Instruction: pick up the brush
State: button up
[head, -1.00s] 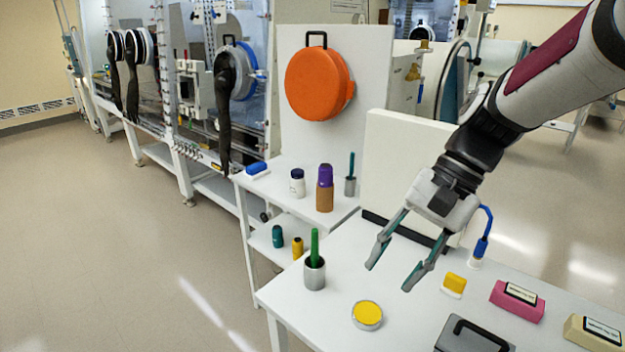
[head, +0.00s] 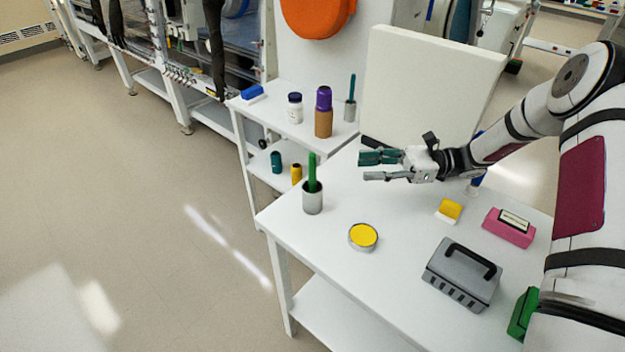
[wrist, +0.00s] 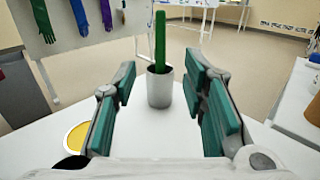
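No thing is plainly a brush by its look. A green upright stick (head: 312,172), which may be its handle, stands in a grey metal cup (head: 313,199) near the table's left edge. Its lower end is hidden in the cup. My gripper (head: 365,168) is open and empty, level above the table, to the right of the cup and pointing toward it. In the wrist view the green stick (wrist: 160,42) and the cup (wrist: 160,88) show ahead, centred between the spread teal fingers and apart from them.
On the table are a yellow round tin (head: 363,236), a yellow-and-white block (head: 449,210), a pink block (head: 509,228) and a grey handled case (head: 463,274). A white panel (head: 430,90) stands behind. A side shelf (head: 285,125) holds bottles, a second cup and a blue block.

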aim_at(312, 169)
jog(key=a+p, duration=0.1)
jog(key=a, duration=0.3)
jog(key=s+a+p, duration=0.1)
jog(key=a, duration=0.4)
jog(key=a+p, duration=0.1)
jog(key=a, duration=0.3)
jog(key=shift+s+a+r, duration=0.1)
jog(key=shift+s+a, duration=0.2)
jog(key=shift+s, duration=0.05)
grip_shut()
